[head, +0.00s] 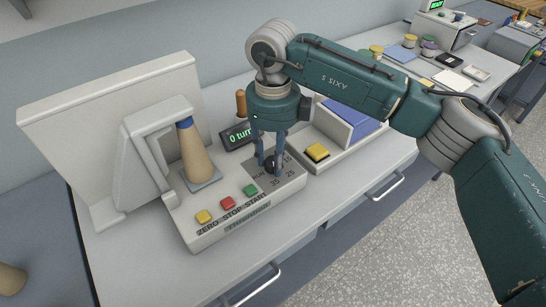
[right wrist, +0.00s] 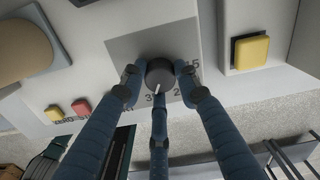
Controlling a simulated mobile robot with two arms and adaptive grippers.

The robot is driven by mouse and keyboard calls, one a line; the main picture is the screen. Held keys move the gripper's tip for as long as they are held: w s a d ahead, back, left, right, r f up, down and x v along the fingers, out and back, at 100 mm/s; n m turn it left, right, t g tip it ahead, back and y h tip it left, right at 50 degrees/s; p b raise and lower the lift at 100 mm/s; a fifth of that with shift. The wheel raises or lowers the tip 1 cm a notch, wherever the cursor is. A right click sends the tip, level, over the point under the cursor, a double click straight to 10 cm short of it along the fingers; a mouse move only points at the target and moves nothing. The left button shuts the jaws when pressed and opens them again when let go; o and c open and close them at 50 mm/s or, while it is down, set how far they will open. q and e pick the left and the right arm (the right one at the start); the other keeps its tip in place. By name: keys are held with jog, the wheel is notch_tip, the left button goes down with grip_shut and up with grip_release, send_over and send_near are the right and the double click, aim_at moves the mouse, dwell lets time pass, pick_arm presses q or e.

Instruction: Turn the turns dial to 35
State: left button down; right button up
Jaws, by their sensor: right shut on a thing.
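The black turns dial (right wrist: 159,72) sits on a grey scale plate (right wrist: 128,48) on the front of the winder (head: 215,226). My right gripper (head: 270,166) points down with its fingers shut around the dial, which also shows in the head view (head: 271,164). In the right wrist view the dial's white mark points down, close to the partly hidden 35 label; a finger covers part of the scale, so I cannot tell if it lines up exactly. The display (head: 239,135) reads 0 turns. My left gripper is not in view.
Yellow, red and green buttons (head: 250,190) stand left of the dial. A tan cone (head: 196,155) with a blue top stands behind them. A yellow button (head: 317,152) is on a box to the right. The bench front is clear.

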aim_at(273, 160)
jog(key=o, duration=1.2)
jog(key=shift+c, duration=0.2)
jog(key=shift+r, duration=0.1)
notch_tip(273, 160, up, 12)
